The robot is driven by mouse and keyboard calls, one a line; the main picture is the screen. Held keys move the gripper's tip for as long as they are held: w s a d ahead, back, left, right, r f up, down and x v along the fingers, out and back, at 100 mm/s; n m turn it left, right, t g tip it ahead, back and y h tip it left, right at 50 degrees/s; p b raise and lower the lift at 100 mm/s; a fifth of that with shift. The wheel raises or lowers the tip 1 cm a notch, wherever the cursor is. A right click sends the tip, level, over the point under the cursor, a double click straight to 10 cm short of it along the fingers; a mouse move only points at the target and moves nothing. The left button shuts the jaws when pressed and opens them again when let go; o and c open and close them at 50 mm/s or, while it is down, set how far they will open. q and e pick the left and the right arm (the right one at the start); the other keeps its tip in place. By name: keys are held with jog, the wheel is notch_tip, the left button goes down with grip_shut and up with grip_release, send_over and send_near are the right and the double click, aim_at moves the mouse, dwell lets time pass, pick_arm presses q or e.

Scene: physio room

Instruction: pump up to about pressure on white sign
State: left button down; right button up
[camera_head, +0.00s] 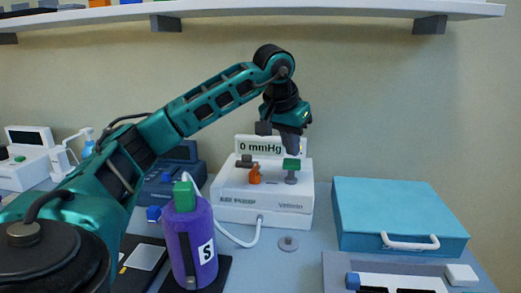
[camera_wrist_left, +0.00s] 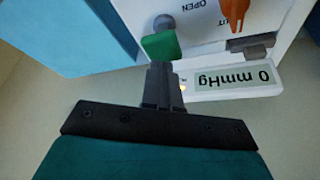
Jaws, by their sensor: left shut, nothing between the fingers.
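A white pump unit (camera_head: 264,210) stands against the wall, its upright display (camera_head: 259,147) reading 0 mmHg. On its top are a green-capped knob or plunger (camera_head: 291,164) and an orange lever (camera_head: 254,175). My left gripper (camera_head: 292,147) points down just above and behind the green cap, hiding the right part of the display panel. In the left wrist view, the shut fingertips (camera_wrist_left: 160,70) are close to the green cap (camera_wrist_left: 160,46); I cannot tell whether they touch. The orange lever (camera_wrist_left: 238,18) and upside-down display (camera_wrist_left: 235,78) also show there. My right gripper is out of view.
A purple bottle (camera_head: 190,245) marked S stands on a dark pad front left of the unit, with a white hose near it. A teal case (camera_head: 400,214) is at right, a grey tray (camera_head: 338,270) in front. A shelf (camera_head: 330,12) runs above.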

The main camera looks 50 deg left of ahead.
aim_at(292, 162)
pick_arm(q)
jog(key=shift+f+b, duration=1.25)
jog(key=shift+f, duration=1.05)
jog(key=shift+r, duration=0.25)
jog(key=shift+r+p, duration=0.25)
jog(key=shift+p, duration=0.25)
notch_tip(292, 162, up, 4)
jog(key=p, duration=0.4)
jog(key=shift+f, duration=0.2)
jog(key=shift+f, duration=0.1)
